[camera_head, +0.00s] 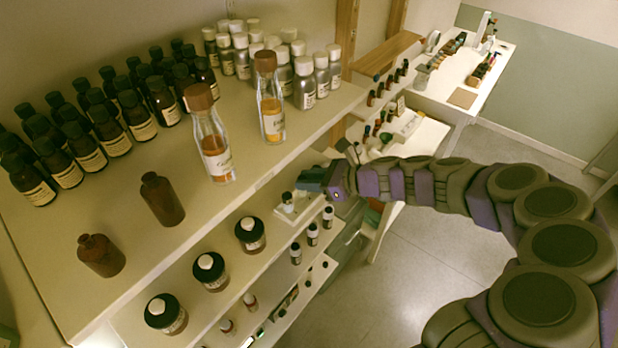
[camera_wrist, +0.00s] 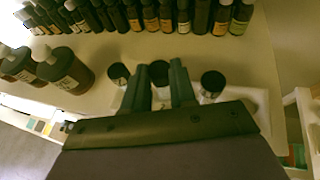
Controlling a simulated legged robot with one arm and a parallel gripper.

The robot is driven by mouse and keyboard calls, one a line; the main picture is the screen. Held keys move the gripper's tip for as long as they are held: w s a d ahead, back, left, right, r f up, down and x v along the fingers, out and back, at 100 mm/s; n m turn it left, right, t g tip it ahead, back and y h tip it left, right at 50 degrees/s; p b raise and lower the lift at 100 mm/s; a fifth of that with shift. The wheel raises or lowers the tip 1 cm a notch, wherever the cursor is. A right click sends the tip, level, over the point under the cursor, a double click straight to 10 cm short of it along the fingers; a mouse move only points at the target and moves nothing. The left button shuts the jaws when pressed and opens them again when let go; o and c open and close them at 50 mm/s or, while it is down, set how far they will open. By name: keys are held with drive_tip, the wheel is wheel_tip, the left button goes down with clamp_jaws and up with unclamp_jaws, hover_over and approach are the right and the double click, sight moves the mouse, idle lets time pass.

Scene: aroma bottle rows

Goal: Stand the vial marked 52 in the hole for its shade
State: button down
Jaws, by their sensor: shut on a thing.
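My gripper (camera_wrist: 160,75) is shut on a dark-topped vial (camera_wrist: 159,70) between its two fingers in the wrist view. Its label and any number are hidden. A white holder (camera_wrist: 262,102) lies beneath. One dark-capped vial (camera_wrist: 118,72) is to the left of the fingers and another (camera_wrist: 212,82) to the right. In the head view my gripper (camera_head: 312,180) is at the shelf's end, beside the white holder (camera_head: 291,215), where a small vial (camera_head: 287,201) shows. The holes are mostly hidden, and I cannot tell whether the held vial is seated in one.
A row of dark bottles (camera_wrist: 150,14) stands behind the holder in the wrist view, with large brown bottles (camera_wrist: 65,72) at left. In the head view the upper shelf (camera_head: 255,170) is crowded with bottles. Open floor (camera_head: 430,250) lies right of the shelves.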

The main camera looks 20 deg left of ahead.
drive_tip(key=shift+f, duration=0.4)
drive_tip(key=c, duration=0.8)
unclamp_jaws()
drive_tip(key=b+v, duration=0.2)
drive_tip(key=v, duration=1.5)
drive_tip(key=shift+w+d+b, duration=0.1)
drive_tip(key=shift+d+b, duration=0.15)
drive_tip(key=shift+b, duration=0.15)
